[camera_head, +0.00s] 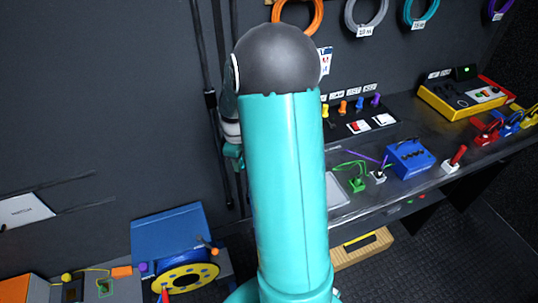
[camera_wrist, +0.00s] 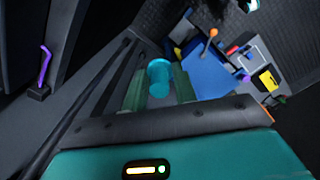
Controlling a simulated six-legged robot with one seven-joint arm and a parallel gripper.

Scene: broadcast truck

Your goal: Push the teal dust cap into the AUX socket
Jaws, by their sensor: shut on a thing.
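The teal dust cap (camera_wrist: 159,78) is a short, round teal piece in the wrist view. My gripper (camera_wrist: 160,84) is shut on it, with a greenish finger on each side. The cap stands out beyond the fingers, clear of any surface that I can make out. In the head view my own teal arm fills the middle and hides most of the wrist and the cap. I cannot pick out the AUX socket in either view; no label for it is readable.
A dark workbench (camera_head: 410,190) on the right carries a blue box (camera_head: 410,158), a yellow-and-red panel (camera_head: 465,97) and several small coloured plugs. A blue case with a cable reel (camera_head: 182,278) stands at lower left. Black cables run down the wall. A purple hook (camera_wrist: 44,65) shows in the wrist view.

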